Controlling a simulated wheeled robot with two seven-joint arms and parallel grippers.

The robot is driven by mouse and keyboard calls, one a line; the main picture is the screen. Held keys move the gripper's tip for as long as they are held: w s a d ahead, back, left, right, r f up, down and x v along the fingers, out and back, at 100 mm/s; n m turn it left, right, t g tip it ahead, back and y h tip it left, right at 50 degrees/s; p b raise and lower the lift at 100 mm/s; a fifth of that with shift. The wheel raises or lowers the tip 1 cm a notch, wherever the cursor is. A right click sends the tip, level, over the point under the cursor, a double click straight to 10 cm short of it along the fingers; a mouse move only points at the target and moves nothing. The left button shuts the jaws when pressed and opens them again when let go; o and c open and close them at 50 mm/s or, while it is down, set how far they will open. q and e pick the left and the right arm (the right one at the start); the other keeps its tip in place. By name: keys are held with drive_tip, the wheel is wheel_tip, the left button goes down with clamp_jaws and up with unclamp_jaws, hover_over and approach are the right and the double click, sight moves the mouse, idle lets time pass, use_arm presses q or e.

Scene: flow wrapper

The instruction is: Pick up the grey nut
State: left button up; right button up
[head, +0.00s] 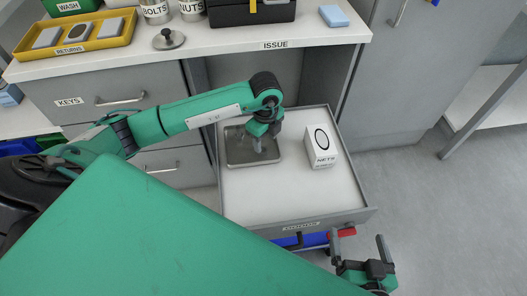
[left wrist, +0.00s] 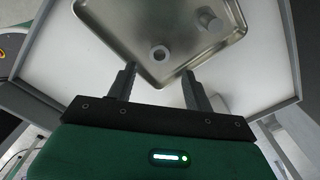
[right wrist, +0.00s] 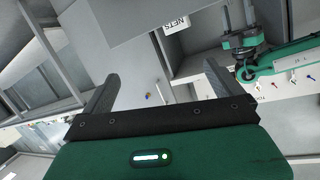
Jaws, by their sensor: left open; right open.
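A metal tray (head: 235,158) lies in the left part of an open drawer (head: 290,205). In the left wrist view, a small grey ring-shaped piece (left wrist: 160,54), which looks like the nut, lies in the tray (left wrist: 125,30). A grey cylindrical piece (left wrist: 210,20) is also in the tray, farther up and to the right. My left gripper (head: 258,148) points down over the tray. Its open jaws (left wrist: 158,80) are empty, with the ring-shaped piece just beyond the fingertips. My right gripper (head: 360,240) is open and empty in front of the drawer.
A white box marked NETS (head: 321,147) stands in the drawer to the right of the tray. The drawer's front half is bare. The counter (head: 230,38) behind holds a yellow returns tray (head: 112,40), a metal lid (head: 168,40) and a blue block (head: 334,16).

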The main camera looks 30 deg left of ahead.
sight(264, 148)
use_arm(q)
wheel_tip(264, 148, down, 4)
drive_tip(key=shift+s+a+f+b, duration=0.1)
drive_tip(key=shift+b, duration=0.4)
drive_tip(key=shift+f, duration=0.2)
use_arm(e)
drive_tip(key=w+r+t, duration=0.2)
drive_tip(key=r, duration=0.1)
drive_tip(key=w+d+r+t, duration=0.1)
drive_tip(key=r, duration=0.1)
use_arm(q)
drive_tip(key=c, duration=1.1)
use_arm(e)
drive_tip(key=shift+s, duration=0.1)
